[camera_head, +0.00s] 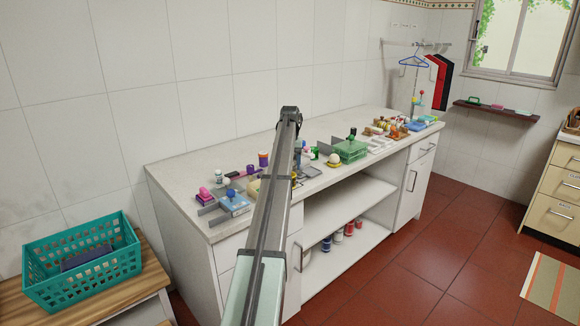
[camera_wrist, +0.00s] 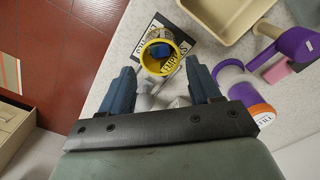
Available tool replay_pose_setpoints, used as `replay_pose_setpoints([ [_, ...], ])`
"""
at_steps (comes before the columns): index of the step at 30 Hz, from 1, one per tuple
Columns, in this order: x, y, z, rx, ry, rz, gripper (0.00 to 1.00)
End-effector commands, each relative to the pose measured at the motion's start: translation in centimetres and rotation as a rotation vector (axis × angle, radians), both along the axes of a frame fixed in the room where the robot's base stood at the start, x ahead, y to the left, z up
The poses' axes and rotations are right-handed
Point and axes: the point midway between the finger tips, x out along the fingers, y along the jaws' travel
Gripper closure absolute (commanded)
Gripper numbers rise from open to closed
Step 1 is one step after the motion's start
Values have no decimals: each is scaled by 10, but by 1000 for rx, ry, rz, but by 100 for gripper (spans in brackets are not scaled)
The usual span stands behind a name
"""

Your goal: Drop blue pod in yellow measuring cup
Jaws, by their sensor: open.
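The yellow measuring cup (camera_wrist: 178,61) stands on the light worktop in the wrist view, just beyond the fingertips, with its round rim towards me. The blue pod (camera_wrist: 159,50) shows inside the outline of that rim. It looks to lie in the cup, but its depth is hard to judge. My gripper (camera_wrist: 160,68) is open, its two dark blue fingers spread apart with the cup ahead between their tips. I see no contact between the fingers and the pod or cup. In the head view my arm hides the gripper, and I cannot make out the cup or pod surely.
A beige tray (camera_wrist: 225,22), a purple item (camera_wrist: 296,45) and an orange-topped purple container (camera_wrist: 262,113) stand to the right in the wrist view. The worktop edge is at left. In the head view, many small items crowd the counter (camera_head: 172,174); a teal basket (camera_head: 82,262) is at lower left.

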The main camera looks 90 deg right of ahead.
Motion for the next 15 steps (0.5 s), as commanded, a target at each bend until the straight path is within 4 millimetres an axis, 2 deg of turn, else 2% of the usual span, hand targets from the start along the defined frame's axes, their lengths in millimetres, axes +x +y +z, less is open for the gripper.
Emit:
replay_pose_setpoints([
  [15, 0, -1, 58, -1, 0, 0, 38],
])
